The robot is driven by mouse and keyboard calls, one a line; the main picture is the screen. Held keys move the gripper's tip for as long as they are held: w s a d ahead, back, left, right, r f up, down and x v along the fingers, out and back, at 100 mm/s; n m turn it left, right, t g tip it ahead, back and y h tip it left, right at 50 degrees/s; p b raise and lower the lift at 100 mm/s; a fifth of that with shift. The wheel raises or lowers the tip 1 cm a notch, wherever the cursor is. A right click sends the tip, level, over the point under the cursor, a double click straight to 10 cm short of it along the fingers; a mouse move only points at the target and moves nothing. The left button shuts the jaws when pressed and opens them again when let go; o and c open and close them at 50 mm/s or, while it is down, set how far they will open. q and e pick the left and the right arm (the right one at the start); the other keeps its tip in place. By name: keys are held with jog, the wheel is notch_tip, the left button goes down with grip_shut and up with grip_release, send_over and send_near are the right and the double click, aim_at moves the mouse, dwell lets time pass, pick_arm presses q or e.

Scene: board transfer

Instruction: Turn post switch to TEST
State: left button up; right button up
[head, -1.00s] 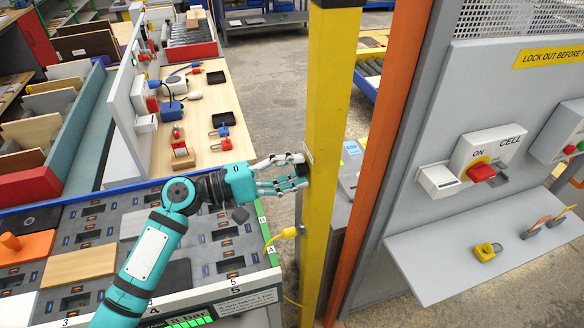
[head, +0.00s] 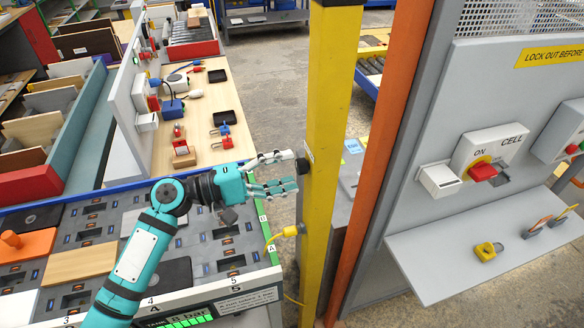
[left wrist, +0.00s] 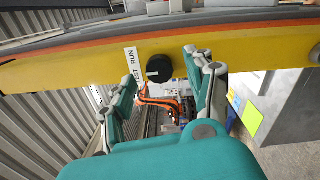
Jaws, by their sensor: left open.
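The post switch is a round black knob (head: 303,166) on the yellow post (head: 326,120). In the left wrist view the knob (left wrist: 159,68) has a small white mark on its left side, and a white label (left wrist: 136,66) beside it reads RUN, with its other word partly hidden. I cannot tell for sure which word the mark points to. My left gripper (head: 288,172) is open and empty, just left of the knob, its fingers spread to either side and apart from it. My right gripper is not in view.
An orange post (head: 385,130) and a grey panel with a red CELL switch (head: 482,171) stand to the right. A slotted bench with boards (head: 80,265) lies under my left arm.

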pick_arm(q)
jog(key=v, duration=1)
